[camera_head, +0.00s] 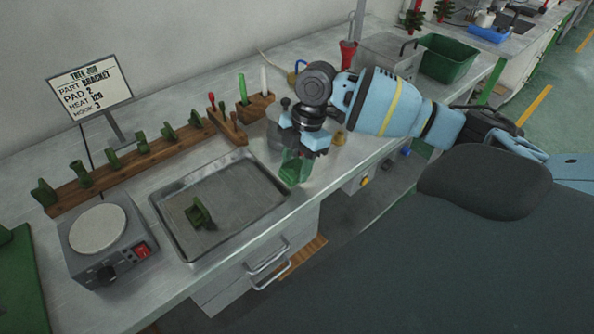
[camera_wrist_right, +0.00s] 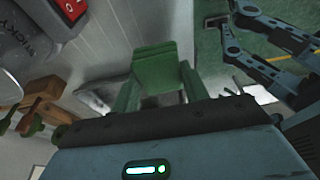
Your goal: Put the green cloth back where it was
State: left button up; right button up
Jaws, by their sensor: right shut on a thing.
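My right gripper (camera_head: 298,158) reaches over the bench near its front edge, to the right of the metal tray. My left gripper is not in the head view.
The metal tray (camera_head: 266,208) holds a green part (camera_head: 199,212). A hot plate (camera_head: 98,229), a wooden rack (camera_head: 137,160) of green pieces and a sign (camera_head: 89,88) stand left. A tool block (camera_head: 256,107) is behind. A green bin (camera_head: 447,59) is at back right. Drawers (camera_head: 266,262) lie below.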

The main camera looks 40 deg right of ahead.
aim_at(300, 162)
jog(key=shift+w+d, duration=0.2)
jog(key=shift+d, duration=0.1)
jog(key=shift+f, duration=1.75)
jog(key=shift+f, duration=0.2)
jog(key=o, duration=1)
jog(key=shift+c, duration=0.2)
jog(key=shift+r, duration=0.1)
jog(key=v, duration=1.2)
